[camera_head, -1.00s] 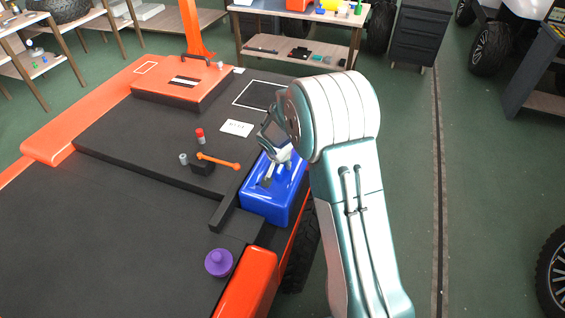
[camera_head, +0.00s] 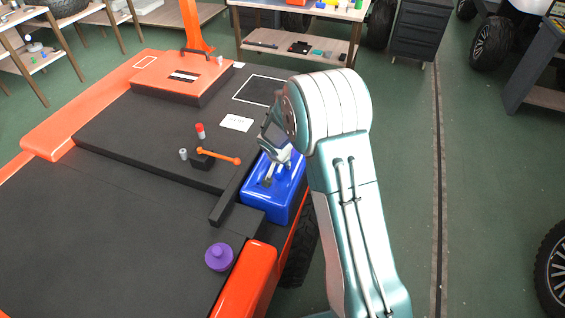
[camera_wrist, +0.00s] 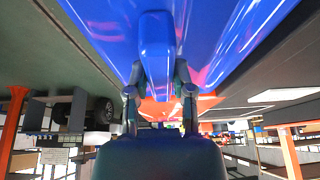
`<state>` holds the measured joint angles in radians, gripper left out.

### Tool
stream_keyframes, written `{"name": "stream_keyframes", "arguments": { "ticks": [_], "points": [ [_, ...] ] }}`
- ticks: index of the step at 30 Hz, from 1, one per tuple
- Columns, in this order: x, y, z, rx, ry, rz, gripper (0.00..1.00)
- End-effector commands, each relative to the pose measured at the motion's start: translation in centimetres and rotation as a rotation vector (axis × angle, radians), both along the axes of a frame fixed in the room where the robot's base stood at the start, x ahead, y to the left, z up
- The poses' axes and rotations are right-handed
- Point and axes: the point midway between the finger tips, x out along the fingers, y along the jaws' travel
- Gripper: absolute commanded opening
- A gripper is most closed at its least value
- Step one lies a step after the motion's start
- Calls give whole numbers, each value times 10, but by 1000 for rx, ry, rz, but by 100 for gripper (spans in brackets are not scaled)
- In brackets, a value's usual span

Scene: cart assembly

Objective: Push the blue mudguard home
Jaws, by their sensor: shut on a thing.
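The blue mudguard (camera_head: 285,196) sits at the right edge of the dark cart deck (camera_head: 120,205), behind the red-orange fender block (camera_head: 250,280). My gripper (camera_head: 271,176) is over its top, with the fingers shut on a raised part of it. In the wrist view the mudguard (camera_wrist: 215,30) fills the upper middle, and my gripper's two fingers (camera_wrist: 160,85) close on its blue handle-like block (camera_wrist: 156,45). Whether the mudguard is fully seated cannot be told, as its underside is hidden.
A purple knob (camera_head: 219,257) stands on the deck near the front. A black block with an orange lever (camera_head: 218,156) and a red-capped peg (camera_head: 200,131) stand left of the mudguard. A white label (camera_head: 237,123) lies behind. A wheel (camera_head: 300,250) is below the cart's right edge.

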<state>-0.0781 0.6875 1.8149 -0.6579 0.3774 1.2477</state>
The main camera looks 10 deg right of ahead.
Motion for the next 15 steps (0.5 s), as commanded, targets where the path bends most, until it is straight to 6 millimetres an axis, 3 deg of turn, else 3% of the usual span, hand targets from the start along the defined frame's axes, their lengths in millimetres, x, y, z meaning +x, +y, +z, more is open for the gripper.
{"name": "stream_keyframes", "arguments": {
  "ticks": [9, 10, 12, 15],
  "points": [
    [0, 0, 0, 1, -1, -1, 0],
    [0, 0, 0, 1, -1, -1, 44],
    [0, 0, 0, 1, -1, -1, 71],
    [0, 0, 0, 0, 0, -1, 71]
  ]
}}
